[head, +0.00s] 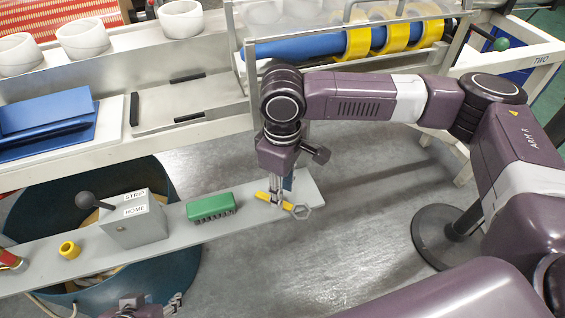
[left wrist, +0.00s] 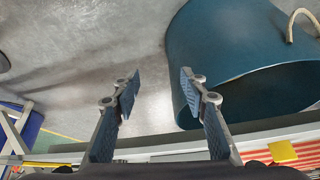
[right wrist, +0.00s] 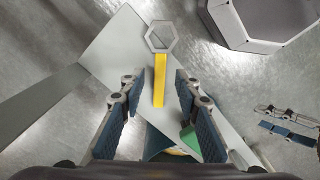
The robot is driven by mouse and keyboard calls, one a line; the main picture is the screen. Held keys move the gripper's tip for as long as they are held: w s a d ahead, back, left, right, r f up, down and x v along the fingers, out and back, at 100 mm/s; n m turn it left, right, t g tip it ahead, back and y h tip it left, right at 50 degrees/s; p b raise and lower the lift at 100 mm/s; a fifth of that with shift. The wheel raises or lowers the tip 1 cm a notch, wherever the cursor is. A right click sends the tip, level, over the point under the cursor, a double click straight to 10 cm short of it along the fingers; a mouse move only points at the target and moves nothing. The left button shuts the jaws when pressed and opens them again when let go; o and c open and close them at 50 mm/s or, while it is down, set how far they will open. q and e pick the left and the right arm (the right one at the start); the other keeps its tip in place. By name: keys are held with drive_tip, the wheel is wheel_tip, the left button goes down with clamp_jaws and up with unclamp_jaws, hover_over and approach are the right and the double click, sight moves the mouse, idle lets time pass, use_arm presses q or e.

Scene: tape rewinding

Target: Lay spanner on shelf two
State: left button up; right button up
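The spanner, with a yellow handle and a grey hexagonal ring (head: 301,212), lies at the right end of a long grey plank (head: 170,217). My right gripper (head: 277,200) points down over the yellow handle. In the right wrist view the spanner's handle (right wrist: 159,82) runs between the two spread fingers (right wrist: 156,86), with a gap on each side. The ring points away from the gripper. My left gripper (head: 152,303) is low in the head view; the left wrist view shows its fingers (left wrist: 157,90) apart and empty.
A green brush (head: 212,205), a grey STRIP/HOME lever box (head: 133,220) and a yellow ring (head: 69,250) sit on the plank. A blue tub (head: 180,270) stands below. Behind is a bench with white rolls (head: 83,39) and a blue roller with yellow rings (head: 358,43).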

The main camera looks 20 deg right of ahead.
wheel_tip(320, 180, up, 3)
drive_tip(key=shift+p, duration=0.45)
use_arm(q)
drive_tip(key=s, duration=0.1)
drive_tip(key=s+a+g+p, duration=0.1)
drive_tip(key=s, duration=0.1)
drive_tip(key=s+g, duration=0.1)
drive_tip(key=shift+s+a+r+y+p, duration=0.15)
drive_tip(key=shift+s+r+y+p, duration=0.15)
drive_tip(key=shift+s+r, duration=0.1)
use_arm(e)
wheel_tip(320, 180, up, 6)
